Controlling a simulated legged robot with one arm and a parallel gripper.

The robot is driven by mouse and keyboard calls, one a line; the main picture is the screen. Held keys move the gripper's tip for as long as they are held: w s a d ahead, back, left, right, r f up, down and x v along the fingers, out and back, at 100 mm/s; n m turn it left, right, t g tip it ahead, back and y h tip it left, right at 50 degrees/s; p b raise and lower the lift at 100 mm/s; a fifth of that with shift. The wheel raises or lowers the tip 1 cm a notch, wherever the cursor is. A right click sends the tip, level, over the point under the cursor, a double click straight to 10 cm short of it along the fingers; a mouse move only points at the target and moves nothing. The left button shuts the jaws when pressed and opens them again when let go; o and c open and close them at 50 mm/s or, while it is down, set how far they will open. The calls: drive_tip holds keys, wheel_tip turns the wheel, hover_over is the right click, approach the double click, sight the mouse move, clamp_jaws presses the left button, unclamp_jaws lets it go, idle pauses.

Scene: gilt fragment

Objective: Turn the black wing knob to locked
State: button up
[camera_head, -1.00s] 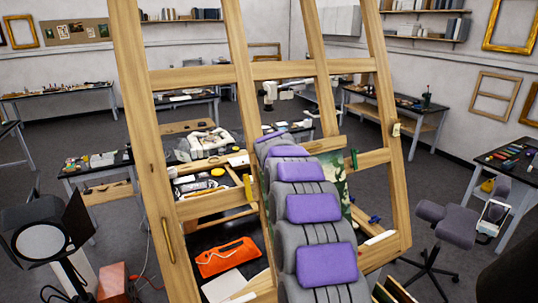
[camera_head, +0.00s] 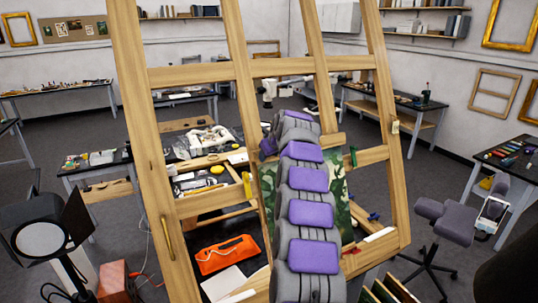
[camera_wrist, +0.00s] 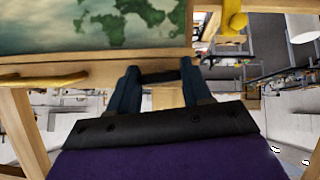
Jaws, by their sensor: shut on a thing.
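The black wing knob (camera_wrist: 160,75) shows in the wrist view as a dark bar below the painting's wooden ledge. My gripper (camera_wrist: 158,80) has its two blue-grey fingers on either side of the bar and is shut on it. The knob's base and any locked mark are hidden or too small to read. In the head view my grey and purple arm covers the fingertips and the knob.
A tall wooden easel frame (camera_head: 243,100) stands in front of me, with a green painting (camera_head: 335,205) behind my arm. A yellow fitting (camera_head: 247,186) and a green one (camera_head: 353,157) sit on the frame. A lamp (camera_head: 42,240) stands left, a stool (camera_head: 445,220) right.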

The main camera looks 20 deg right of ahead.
drive_tip(key=shift+f+m+y, duration=0.3)
drive_tip(key=shift+m, duration=0.3)
drive_tip(key=shift+s, duration=0.1)
drive_tip(key=o, duration=1.1)
drive_tip(key=shift+d, duration=0.1)
drive_tip(key=shift+c, duration=0.2)
drive_tip(key=shift+r, duration=0.15)
drive_tip(key=shift+r, duration=0.1)
drive_tip(key=b+v, duration=0.3)
drive_tip(key=v, duration=1.4)
drive_tip(key=shift+d, duration=0.2)
